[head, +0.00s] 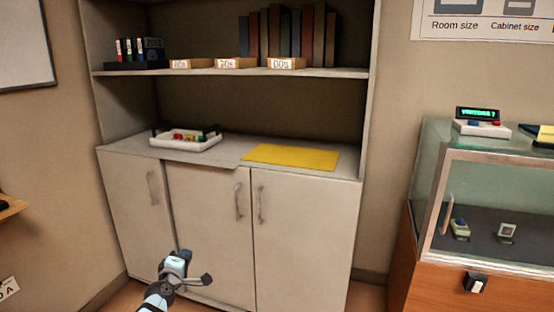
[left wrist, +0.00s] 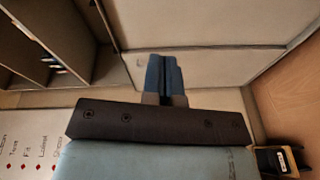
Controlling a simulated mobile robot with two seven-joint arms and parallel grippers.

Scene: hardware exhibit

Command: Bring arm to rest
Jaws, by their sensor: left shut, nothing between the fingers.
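My left arm comes in at the bottom of the head view, and its gripper (head: 188,274) is in front of the lower cabinet doors, low and apart from them as far as I can tell. In the left wrist view the two blue fingers of the left gripper (left wrist: 164,75) are together, with nothing between them. Pale panels lie beyond the fingertips. My right gripper is in neither view.
A cabinet (head: 208,210) with shelves stands ahead. Its counter holds a white tray (head: 185,144) of small coloured parts and a yellow mat (head: 291,157). A glass display case (head: 490,170) stands at the right. A wooden ledge (head: 10,208) juts in at the left.

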